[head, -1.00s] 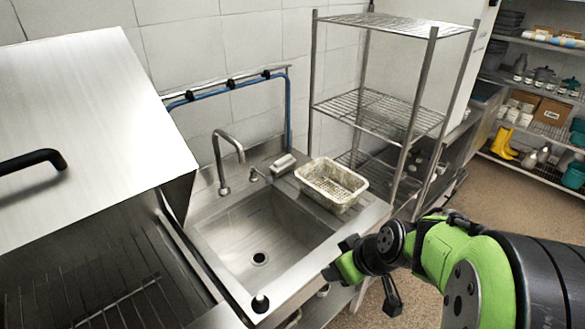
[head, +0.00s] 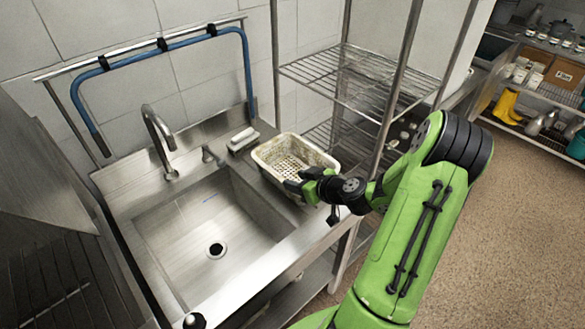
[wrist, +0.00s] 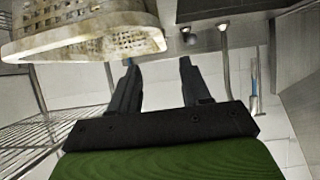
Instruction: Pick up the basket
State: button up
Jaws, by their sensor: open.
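The basket (head: 288,157) is a pale, stained, perforated rectangular tub. It stands upright on the counter strip right of the sink in the head view and looks empty. My gripper (head: 302,183) is at the basket's near right side in the head view, overlapping its rim; I cannot tell whether it touches. In the wrist view the basket (wrist: 88,42) fills the upper left, and my gripper (wrist: 157,72) has its two dark fingers apart with nothing between them.
The steel sink (head: 215,235) with its tap (head: 158,140) lies left of the basket. A white item (head: 243,140) sits behind it on the counter. A wire shelf rack (head: 355,78) stands close on the right. Open floor (head: 500,240) lies to the right.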

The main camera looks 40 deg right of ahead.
aim_at(275, 174)
jog(key=x, duration=0.4)
jog(key=shift+d, duration=0.2)
jog(key=x, duration=0.4)
jog(key=p+x, duration=0.1)
jog(key=x, duration=0.1)
jog(key=shift+a+r, duration=0.2)
jog(key=shift+a, duration=0.05)
jog(key=shift+s, duration=0.1)
jog(key=shift+c, duration=0.6)
grip_shut()
